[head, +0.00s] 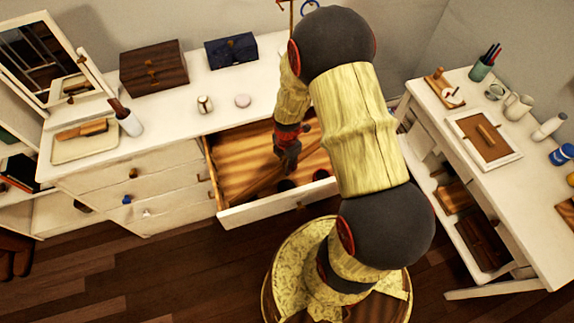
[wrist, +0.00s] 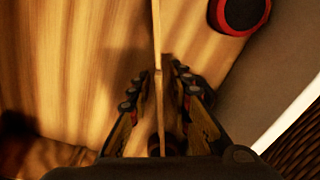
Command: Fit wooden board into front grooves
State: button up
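The open drawer (head: 232,216) of the white dresser has a wood-coloured floor. My gripper (head: 288,160) points down inside it. The wooden board (head: 262,184) appears as a thin strip slanting across the drawer in the head view, partly hidden by my gripper. In the wrist view the board (wrist: 157,40) stands on edge and runs between the two fingers of my gripper (wrist: 160,72). The fingers lie close on either side of it. Whether both touch it is not clear. The front grooves cannot be made out.
A dark round thing with a red rim (wrist: 240,12) lies in the drawer near the board. The dresser top (head: 180,106) holds boxes and small items. A white side table (head: 500,180) with many items stands at the right.

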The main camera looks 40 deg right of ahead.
grip_shut()
dwell(0.6)
